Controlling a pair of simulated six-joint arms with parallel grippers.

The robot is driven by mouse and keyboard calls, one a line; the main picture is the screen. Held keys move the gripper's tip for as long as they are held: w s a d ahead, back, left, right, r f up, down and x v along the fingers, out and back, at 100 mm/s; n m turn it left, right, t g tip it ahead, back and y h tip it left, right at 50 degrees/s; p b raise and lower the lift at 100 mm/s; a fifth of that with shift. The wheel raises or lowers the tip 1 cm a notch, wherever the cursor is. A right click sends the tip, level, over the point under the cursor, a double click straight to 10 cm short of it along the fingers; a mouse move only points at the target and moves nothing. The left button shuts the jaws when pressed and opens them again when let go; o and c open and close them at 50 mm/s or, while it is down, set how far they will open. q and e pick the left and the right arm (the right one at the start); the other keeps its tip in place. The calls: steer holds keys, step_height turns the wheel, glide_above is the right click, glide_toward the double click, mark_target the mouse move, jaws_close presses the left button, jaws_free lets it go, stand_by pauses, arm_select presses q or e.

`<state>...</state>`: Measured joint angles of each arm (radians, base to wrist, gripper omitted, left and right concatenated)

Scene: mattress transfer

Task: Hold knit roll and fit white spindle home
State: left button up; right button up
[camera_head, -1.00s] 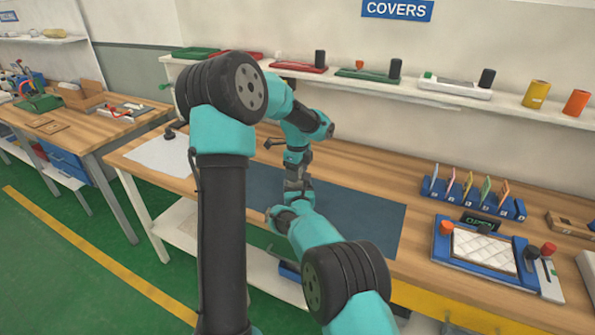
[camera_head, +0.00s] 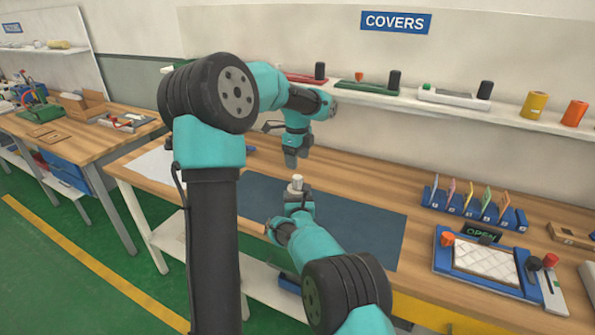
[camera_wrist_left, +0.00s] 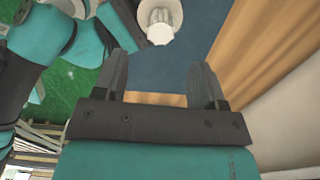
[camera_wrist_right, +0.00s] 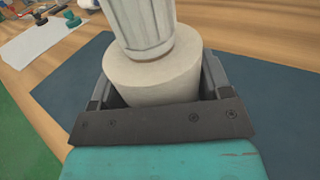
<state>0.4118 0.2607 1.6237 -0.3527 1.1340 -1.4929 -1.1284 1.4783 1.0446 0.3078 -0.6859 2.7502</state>
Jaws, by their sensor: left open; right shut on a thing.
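My right gripper (camera_wrist_right: 153,95) is shut on the knit roll (camera_wrist_right: 150,78), a cream cylinder held upright above the blue mat. The white spindle (camera_wrist_right: 140,25), ribbed with a rounded collar, stands upright at the middle of the roll's top. How deep it sits inside is hidden. In the head view the spindle (camera_head: 297,181) shows as a small white piece above my right gripper (camera_head: 299,203). My left gripper (camera_head: 291,160) is open and empty, above and apart from the spindle. The left wrist view shows the spindle (camera_wrist_left: 160,33) beyond the open fingers, with the roll (camera_wrist_left: 174,12) around it.
The blue mat (camera_head: 365,228) is clear to the right. A blue framed tray with a quilted white pad (camera_head: 485,264) and a rack of coloured cards (camera_head: 470,203) stand further right. A wall shelf (camera_head: 450,101) runs behind the bench. A white sheet (camera_head: 152,164) lies left.

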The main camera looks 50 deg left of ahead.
arm_select(q)
step_height(320, 180, up, 3)
steer(key=shift+f, duration=0.2)
stand_by(0.6)
arm_select(e)
steer(key=o, duration=0.9)
steer(key=shift+o, duration=0.2)
steer(key=shift+v, duration=6)
